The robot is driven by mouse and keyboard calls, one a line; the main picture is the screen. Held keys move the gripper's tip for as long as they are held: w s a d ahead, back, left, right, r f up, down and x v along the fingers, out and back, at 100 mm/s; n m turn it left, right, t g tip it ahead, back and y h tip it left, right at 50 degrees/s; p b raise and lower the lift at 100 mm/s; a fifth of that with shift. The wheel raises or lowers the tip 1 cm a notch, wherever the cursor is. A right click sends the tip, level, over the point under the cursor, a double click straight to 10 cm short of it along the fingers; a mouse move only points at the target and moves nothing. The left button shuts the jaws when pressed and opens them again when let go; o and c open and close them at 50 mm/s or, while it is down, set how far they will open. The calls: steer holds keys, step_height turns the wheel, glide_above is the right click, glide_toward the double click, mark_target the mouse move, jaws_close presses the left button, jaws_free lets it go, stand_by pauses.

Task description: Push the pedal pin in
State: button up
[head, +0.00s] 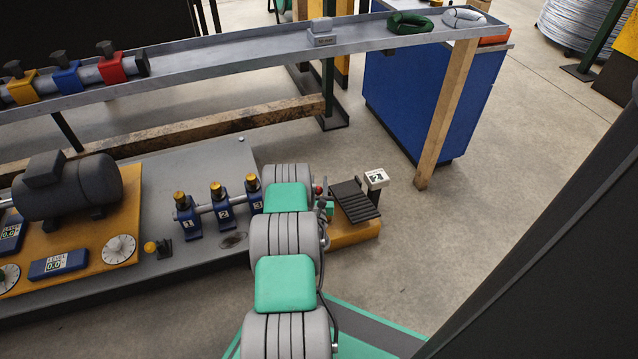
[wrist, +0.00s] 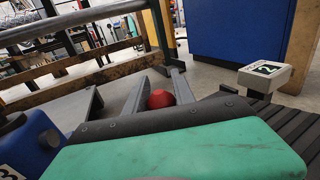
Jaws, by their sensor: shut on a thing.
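The pedal (head: 355,201) has a black ribbed tread on a yellow base, on the floor at the right end of the grey plate. Part of its tread shows at the right edge of the wrist view (wrist: 300,135). The red ball knob of the pedal pin (wrist: 160,98) sits between the two grey fingers of my gripper (wrist: 159,82). The fingers are shut on it. In the head view my gripper (head: 321,192) is at the pedal's left side, largely hidden by my arm. The pin's shaft and its hole are hidden.
A white numbered box (head: 376,178) stands at the pedal's far right corner. Blue numbered blocks with yellow knobs (head: 217,193) stand close left of my arm. A wooden post (head: 446,115) and a blue cabinet (head: 425,100) are behind. The floor right of the pedal is clear.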

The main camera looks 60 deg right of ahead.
jaws_close()
stand_by(0.8)
